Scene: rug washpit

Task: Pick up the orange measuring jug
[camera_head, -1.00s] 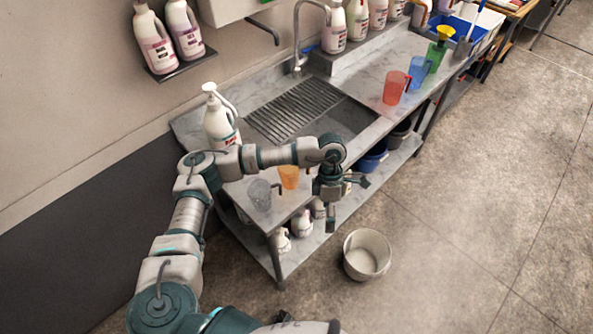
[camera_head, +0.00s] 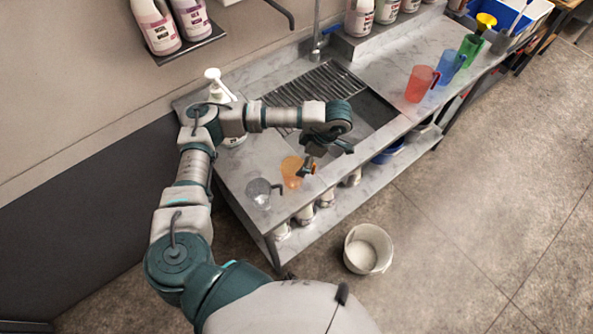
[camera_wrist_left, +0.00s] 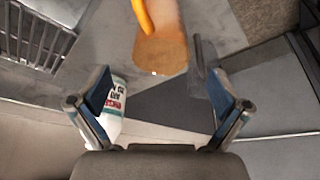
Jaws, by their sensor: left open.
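The orange measuring jug (camera_head: 291,172) stands on the near end of the marble counter, beside a clear jug. In the left wrist view the orange jug (camera_wrist_left: 160,50) is ahead of the fingers, with its handle at the upper left. My left gripper (camera_head: 325,160) is just right of the jug in the head view, apart from it as far as I can tell. In the wrist view my left gripper (camera_wrist_left: 158,110) is open, with nothing between its fingers. My right gripper is not in view.
The clear jug (camera_head: 258,193) stands close left of the orange one. A white pump bottle (camera_head: 233,138) is partly behind my arm. The sink grate (camera_head: 318,85) lies behind. Red (camera_head: 418,83) and blue (camera_head: 449,66) jugs stand farther right. A white bucket (camera_head: 367,249) is on the floor.

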